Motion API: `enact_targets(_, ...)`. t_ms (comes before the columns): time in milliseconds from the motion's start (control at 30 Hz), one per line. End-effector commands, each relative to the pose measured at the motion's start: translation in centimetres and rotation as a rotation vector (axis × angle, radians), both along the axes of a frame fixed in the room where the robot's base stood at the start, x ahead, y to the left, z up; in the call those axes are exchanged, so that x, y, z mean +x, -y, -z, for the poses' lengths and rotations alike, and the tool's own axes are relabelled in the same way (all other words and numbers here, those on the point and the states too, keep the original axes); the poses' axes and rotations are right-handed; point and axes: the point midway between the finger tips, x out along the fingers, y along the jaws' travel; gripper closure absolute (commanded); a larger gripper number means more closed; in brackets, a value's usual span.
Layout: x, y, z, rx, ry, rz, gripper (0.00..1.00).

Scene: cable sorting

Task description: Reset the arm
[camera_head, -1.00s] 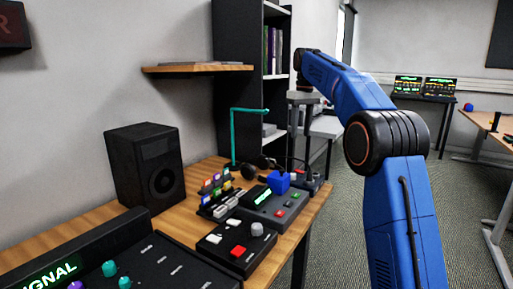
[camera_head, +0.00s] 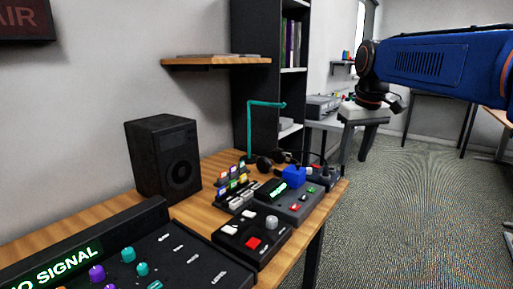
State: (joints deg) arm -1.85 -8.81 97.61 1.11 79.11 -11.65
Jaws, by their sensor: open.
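My blue arm (camera_head: 430,70) reaches in from the right edge, with its upper link nearly level. My gripper (camera_head: 356,148) hangs below the dark wrist joint, pointing down, right of the black shelf unit. Its two dark fingers are apart, and I see nothing held between them. It is in the air, apart from the wooden desk, in front of a grey side table in the background that overlaps it in the picture.
A black shelf unit (camera_head: 236,110) stands behind. Carpet (camera_head: 420,220) at the right is clear.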

Motion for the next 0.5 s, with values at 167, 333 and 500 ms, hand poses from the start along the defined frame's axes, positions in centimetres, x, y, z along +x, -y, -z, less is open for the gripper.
enact_targets(167, -5.5, 0.5, 2.5, 0.005, 0.037, 0.042, 0.59)
enact_targets(333, -10.4, 0.9, 5.4, 0.011, 0.070, 0.080, 0.59)
enact_targets(500, -15.2, 1.3, 9.0, 0.018, 0.103, 0.118, 0.59)
